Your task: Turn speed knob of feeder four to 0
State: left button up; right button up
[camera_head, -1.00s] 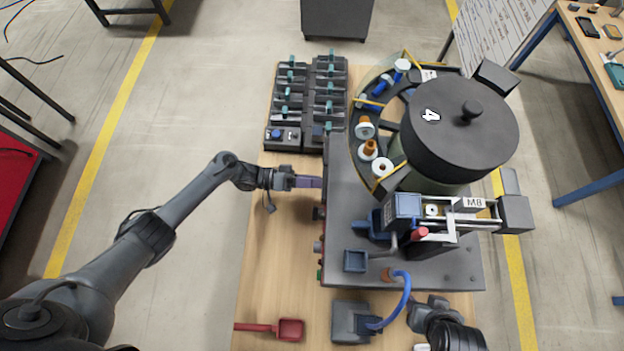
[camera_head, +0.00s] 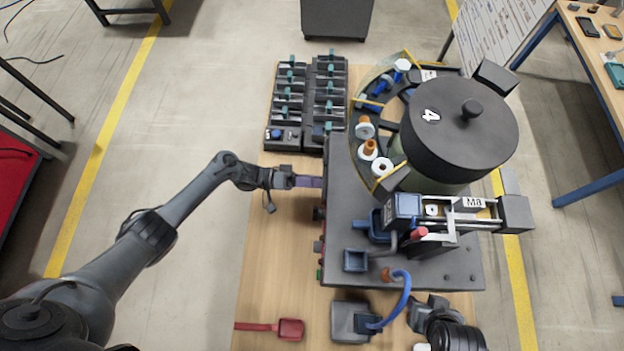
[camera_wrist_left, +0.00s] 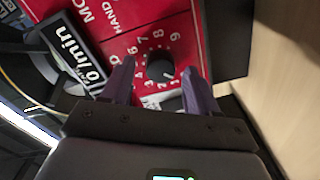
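Feeder four is the machine with the dark drum marked 4 (camera_head: 460,128) in the head view. Its speed knob (camera_wrist_left: 160,70) is a round dark knob on a red panel in the left wrist view, ringed by white numbers. I cannot clearly read where its pointer stands. My left gripper (camera_wrist_left: 158,68) is open, with one purple finger on each side of the knob and visible gaps between. In the head view my left gripper (camera_head: 320,182) is at the left side of the feeder's base; the knob is hidden there. My right gripper (camera_head: 428,303) is at the lower right, its fingers unclear.
A black-and-white label (camera_wrist_left: 75,52) stands beside the panel. Dark trays with teal handles (camera_head: 310,95) are behind my left gripper. The wooden table (camera_head: 275,235) between is clear.

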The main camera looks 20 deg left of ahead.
pick_arm(q)
jog(key=shift+a, duration=0.1)
jog(key=b+v, duration=0.1)
jog(key=v, duration=0.9)
jog(key=shift+a+b, duration=0.25)
jog(key=shift+b, duration=0.1)
jog(key=shift+s, duration=0.15)
